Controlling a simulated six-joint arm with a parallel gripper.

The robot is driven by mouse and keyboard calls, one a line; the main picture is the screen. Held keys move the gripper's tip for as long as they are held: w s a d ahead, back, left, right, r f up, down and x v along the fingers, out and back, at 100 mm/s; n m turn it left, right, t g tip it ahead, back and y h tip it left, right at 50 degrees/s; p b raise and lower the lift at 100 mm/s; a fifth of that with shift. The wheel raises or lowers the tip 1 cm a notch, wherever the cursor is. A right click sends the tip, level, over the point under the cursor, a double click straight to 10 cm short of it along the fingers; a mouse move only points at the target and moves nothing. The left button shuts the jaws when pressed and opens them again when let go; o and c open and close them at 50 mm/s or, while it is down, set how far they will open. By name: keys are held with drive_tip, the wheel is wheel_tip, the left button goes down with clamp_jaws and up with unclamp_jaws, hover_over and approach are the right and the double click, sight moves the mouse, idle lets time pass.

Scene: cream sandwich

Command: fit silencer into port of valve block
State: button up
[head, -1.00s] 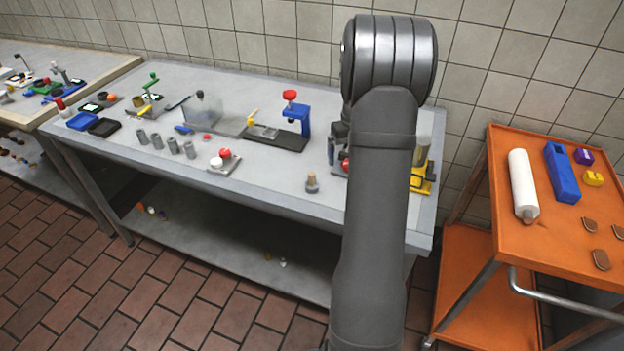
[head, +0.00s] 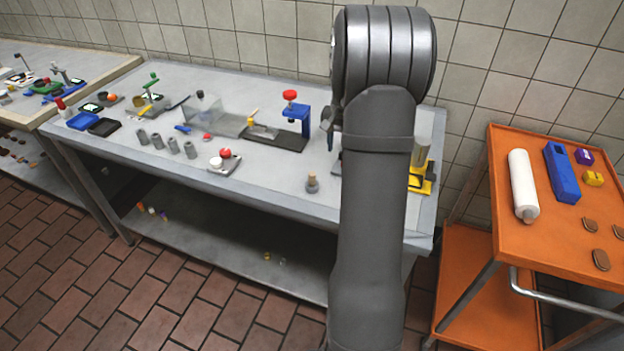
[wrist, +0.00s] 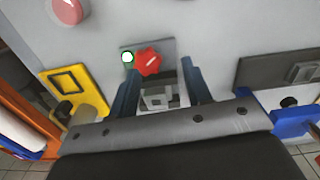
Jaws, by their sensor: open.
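My gripper (wrist: 160,80) is open, its two dark blue fingers spread apart over a grey plate with nothing held between them. A light grey block (wrist: 158,98), which looks like the valve block, shows between the fingers. In the head view my arm hides this area and most of the gripper. I cannot pick out the silencer for sure; a small brownish upright piece (head: 312,183) stands near the table's front edge.
A blue press (head: 300,118) with a red knob stands on a dark base left of my arm. A yellow fixture (head: 421,176) is on the right. A red round button (wrist: 68,10) shows in the wrist view. An orange cart (head: 520,265) stands right of the table.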

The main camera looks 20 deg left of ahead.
drive_tip(key=s+a+r+m, duration=0.3)
drive_tip(key=r+m, duration=0.2)
drive_tip(key=m, duration=1.7)
approach(312, 173)
wheel_tip(312, 173, down, 11)
drive_tip(key=shift+r, duration=0.1)
drive_tip(key=shift+c, duration=0.3)
clamp_jaws()
